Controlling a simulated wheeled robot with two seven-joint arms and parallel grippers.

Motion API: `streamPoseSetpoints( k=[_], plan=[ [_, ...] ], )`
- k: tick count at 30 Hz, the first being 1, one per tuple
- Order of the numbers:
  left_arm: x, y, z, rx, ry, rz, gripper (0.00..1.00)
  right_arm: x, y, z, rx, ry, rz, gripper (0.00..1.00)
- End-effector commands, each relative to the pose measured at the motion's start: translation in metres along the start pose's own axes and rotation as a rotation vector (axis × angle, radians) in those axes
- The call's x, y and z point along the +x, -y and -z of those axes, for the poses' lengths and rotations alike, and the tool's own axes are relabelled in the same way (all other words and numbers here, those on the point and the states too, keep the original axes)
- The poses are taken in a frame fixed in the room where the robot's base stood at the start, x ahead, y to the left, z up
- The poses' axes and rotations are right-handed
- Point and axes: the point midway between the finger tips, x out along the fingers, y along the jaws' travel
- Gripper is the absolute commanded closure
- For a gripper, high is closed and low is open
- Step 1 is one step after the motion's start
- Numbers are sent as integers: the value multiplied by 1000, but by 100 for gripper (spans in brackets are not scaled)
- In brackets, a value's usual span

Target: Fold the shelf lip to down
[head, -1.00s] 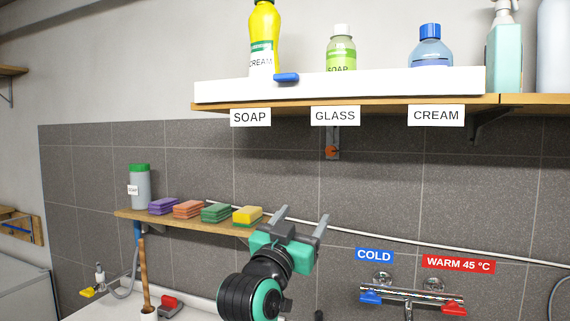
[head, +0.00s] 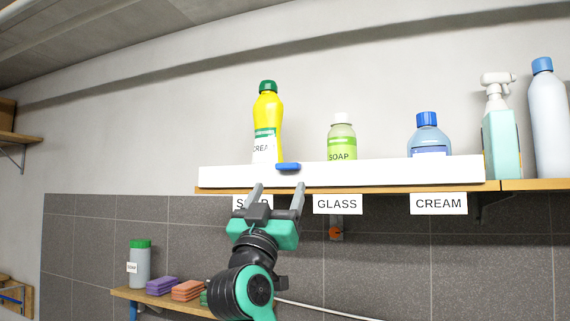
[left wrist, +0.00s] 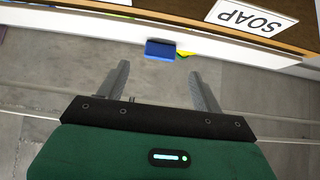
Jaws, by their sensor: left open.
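The shelf lip (head: 350,173) is a long white board standing upright along the front edge of the upper wooden shelf (head: 400,189). It hides the lower parts of the bottles. A small blue tab (head: 288,167) sits on the lip near its left part; it also shows in the left wrist view (left wrist: 160,50). My left gripper (head: 277,190) is open and empty, its fingers pointing up just below the tab. In the left wrist view the tab lies beyond and between the fingertips (left wrist: 158,72), apart from them. My right gripper is not in view.
Behind the lip stand a yellow bottle (head: 266,120), a green soap bottle (head: 342,140) and a blue-capped bottle (head: 428,135). A spray bottle (head: 499,130) stands right of the lip. Name labels hang below the shelf. A lower shelf (head: 165,301) holds sponges.

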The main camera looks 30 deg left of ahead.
Motion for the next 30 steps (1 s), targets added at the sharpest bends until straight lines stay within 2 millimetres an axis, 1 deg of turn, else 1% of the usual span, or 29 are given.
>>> streamPoseSetpoints(
  k=[1, 3, 6, 9, 14, 22, 28, 29, 30],
  plan=[
    [15, 0, 3, -2, 2, 0, 33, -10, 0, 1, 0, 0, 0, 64],
    [28, 0, 3, -2, 1, 0, 33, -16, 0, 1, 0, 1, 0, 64],
    [43, 0, 2, -1, 2, -1, 33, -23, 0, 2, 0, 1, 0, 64],
    [53, 0, 2, -2, 2, -1, 33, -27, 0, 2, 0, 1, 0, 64],
    [60, 0, 0, 0, 1, 0, 33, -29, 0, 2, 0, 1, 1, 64],
    [60, 0, 0, 0, 1, 0, 33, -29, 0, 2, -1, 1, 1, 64],
    [60, 0, 0, 0, 1, 0, 72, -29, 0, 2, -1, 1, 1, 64],
    [60, 0, 0, 0, 1, 0, 78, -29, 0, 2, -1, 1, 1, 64],
    [60, 0, 0, 0, 1, 0, 77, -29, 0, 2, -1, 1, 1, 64]
  ],
)
